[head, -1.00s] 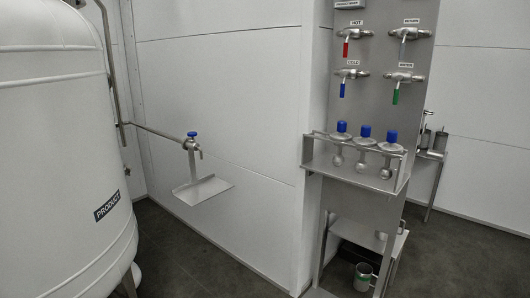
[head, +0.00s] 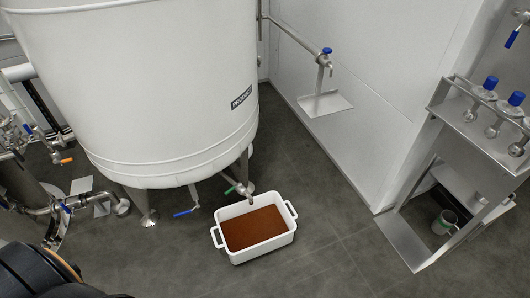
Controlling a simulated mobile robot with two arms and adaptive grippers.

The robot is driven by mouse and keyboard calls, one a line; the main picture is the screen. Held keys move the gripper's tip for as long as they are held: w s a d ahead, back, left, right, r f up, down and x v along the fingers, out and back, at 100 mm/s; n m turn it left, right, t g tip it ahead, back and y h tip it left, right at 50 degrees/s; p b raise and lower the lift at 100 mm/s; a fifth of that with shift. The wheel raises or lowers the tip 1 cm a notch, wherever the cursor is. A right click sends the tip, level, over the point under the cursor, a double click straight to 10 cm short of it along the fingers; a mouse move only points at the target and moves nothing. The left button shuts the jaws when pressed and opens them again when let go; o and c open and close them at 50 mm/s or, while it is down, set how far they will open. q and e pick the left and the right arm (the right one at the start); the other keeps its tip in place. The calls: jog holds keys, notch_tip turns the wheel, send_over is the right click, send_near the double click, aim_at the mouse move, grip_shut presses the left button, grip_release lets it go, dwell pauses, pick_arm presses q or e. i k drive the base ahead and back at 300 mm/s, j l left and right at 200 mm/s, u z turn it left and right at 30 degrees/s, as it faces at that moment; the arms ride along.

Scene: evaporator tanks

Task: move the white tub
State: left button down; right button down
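The white tub (head: 262,254) sits on the dark floor in the head view, below the outlet tap (head: 246,193) of the white product tank (head: 150,80). It is rectangular, has a handle at each short end, and holds a reddish-brown content. Nothing is touching its handles. Neither of my grippers shows in the view. A dark part of my own body is at the lower left corner.
A wall tap (head: 327,60) with a small metal shelf (head: 325,104) is beyond the tub. Pipes and valves crowd the left. Floor right of the tub is clear.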

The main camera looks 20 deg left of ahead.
aim_at(247, 232)
jog(key=u, duration=0.85)
